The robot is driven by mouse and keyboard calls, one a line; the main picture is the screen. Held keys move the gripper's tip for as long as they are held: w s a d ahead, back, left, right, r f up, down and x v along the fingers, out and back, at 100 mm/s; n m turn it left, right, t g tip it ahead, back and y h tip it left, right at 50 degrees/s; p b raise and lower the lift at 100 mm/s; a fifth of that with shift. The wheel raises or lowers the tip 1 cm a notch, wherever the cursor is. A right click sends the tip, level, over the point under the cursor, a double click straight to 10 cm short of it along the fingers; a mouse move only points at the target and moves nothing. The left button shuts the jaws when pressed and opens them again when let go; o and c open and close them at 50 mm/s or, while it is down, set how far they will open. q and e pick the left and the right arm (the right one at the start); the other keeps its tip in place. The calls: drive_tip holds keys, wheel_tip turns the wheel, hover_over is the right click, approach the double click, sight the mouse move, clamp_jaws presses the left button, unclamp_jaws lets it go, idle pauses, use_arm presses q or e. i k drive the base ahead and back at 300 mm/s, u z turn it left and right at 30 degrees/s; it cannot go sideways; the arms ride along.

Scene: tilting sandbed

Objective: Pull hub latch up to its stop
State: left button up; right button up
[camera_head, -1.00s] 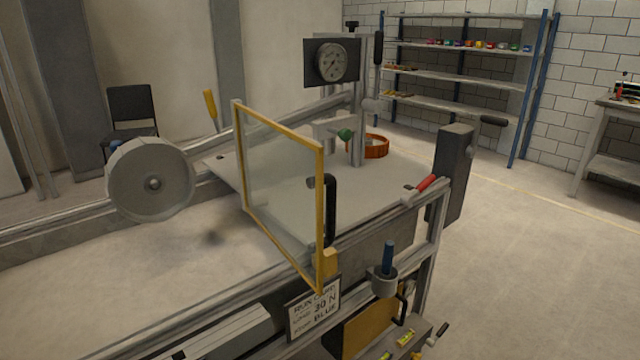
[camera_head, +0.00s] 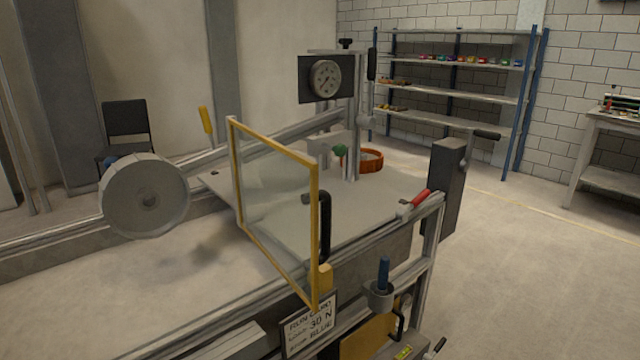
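I cannot pick out the hub latch for certain. No latch shape is clear on the drum's face. Neither of my grippers is in view.
A yellow-framed clear panel (camera_head: 316,215) with a black handle stands over the bed's near rail. A dial gauge (camera_head: 325,78) stands behind it. A blue-handled tool (camera_head: 383,274) sits in a holder. Open floor lies at right.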

sight(108, 161)
drive_tip(key=z, duration=1.35)
drive_tip(key=i, duration=1.25)
drive_tip(key=u, duration=2.6)
